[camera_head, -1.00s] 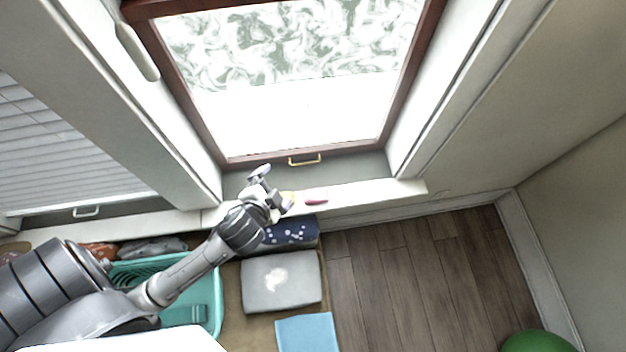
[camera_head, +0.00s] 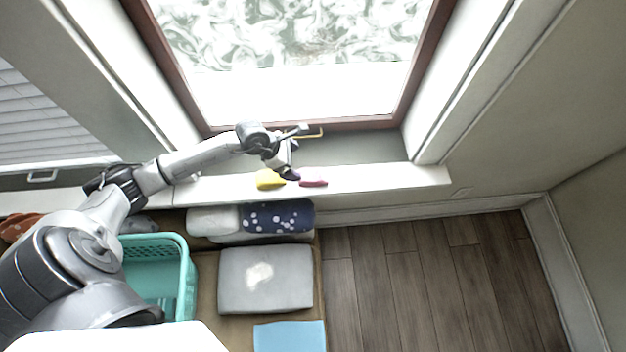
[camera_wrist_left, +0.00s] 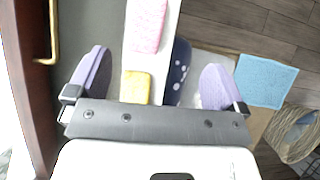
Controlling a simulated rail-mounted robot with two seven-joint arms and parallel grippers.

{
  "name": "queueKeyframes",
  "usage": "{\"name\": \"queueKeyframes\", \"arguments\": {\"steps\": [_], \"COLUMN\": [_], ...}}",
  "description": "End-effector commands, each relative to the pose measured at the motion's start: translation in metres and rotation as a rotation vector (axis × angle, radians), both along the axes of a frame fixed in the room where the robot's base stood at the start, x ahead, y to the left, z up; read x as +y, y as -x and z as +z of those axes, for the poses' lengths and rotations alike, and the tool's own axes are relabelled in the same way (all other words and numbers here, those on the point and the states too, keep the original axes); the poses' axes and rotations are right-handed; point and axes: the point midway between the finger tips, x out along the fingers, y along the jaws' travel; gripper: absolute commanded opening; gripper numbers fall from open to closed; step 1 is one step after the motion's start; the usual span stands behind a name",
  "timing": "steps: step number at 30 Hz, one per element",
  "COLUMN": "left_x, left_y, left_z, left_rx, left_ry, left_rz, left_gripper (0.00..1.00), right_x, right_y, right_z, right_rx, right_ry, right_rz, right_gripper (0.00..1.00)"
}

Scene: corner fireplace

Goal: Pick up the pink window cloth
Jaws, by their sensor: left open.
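The pink window cloth (camera_head: 313,183) lies flat on the white window sill (camera_head: 390,179). It also shows in the left wrist view (camera_wrist_left: 148,25), lengthwise along the sill at the top of the picture. A yellow cloth or sponge (camera_head: 269,180) lies just left of it. My left gripper (camera_head: 297,152) is open and empty near the pink cloth and the window frame. In the left wrist view its two purple-padded fingers (camera_wrist_left: 156,78) stand wide apart, one on each side of the sill. The pink cloth lies beyond the fingertips there. My right gripper is not in view.
The brown window frame with a brass handle (camera_head: 312,133) is close behind the gripper. Below the sill are a dotted navy cushion (camera_head: 278,216), a grey cushion (camera_head: 266,279), a light blue cloth (camera_head: 290,336) and a teal basket (camera_head: 187,285). The sill's right end is clear.

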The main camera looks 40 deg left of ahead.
Motion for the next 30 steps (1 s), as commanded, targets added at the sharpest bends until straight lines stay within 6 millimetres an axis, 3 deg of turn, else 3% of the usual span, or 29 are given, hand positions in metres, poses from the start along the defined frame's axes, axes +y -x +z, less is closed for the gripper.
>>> {"name": "queueKeyframes", "arguments": {"steps": [4,13,25,30], "left_x": [0.009,-0.008,-0.017,-0.022], "left_y": [-0.004,-0.022,-0.032,-0.042], "left_z": [-0.020,-0.064,-0.088,-0.108], "left_rx": [0.026,0.028,0.028,0.027], "left_ry": [-0.062,-0.066,-0.065,-0.064], "left_rz": [-0.011,-0.013,-0.013,-0.012], "left_gripper": [0.98,0.98,0.98,0.98], "right_x": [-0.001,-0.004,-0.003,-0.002], "right_y": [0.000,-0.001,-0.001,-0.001], "right_z": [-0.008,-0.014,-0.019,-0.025], "right_rx": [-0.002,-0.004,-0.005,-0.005], "right_ry": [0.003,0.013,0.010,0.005], "right_rz": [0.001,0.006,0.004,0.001], "right_gripper": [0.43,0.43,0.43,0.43]}}
